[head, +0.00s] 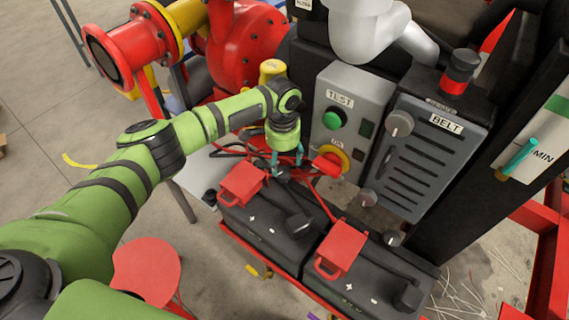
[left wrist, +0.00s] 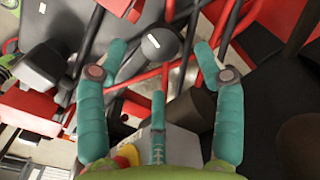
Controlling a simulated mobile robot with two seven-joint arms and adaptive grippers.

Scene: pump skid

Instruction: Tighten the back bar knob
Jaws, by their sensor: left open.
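The back bar knob, dark, round and with a small white mark, shows in the left wrist view (left wrist: 160,43) between and just beyond the fingertips. In the head view it is mostly hidden under my left gripper (head: 287,160), behind the two black batteries (head: 262,228). My left gripper is open and points down over the knob, with its teal fingers spread apart. In the left wrist view the gripper (left wrist: 160,50) has a finger on each side of the knob and a third below it. I cannot tell whether any finger touches it. My right gripper is not in view.
A similar knob (head: 392,238) stands at the right of the batteries. Red terminal covers (head: 241,183) and red cables lie close to the gripper. The grey TEST box (head: 347,108) and BELT guard (head: 427,158) rise just right of it.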

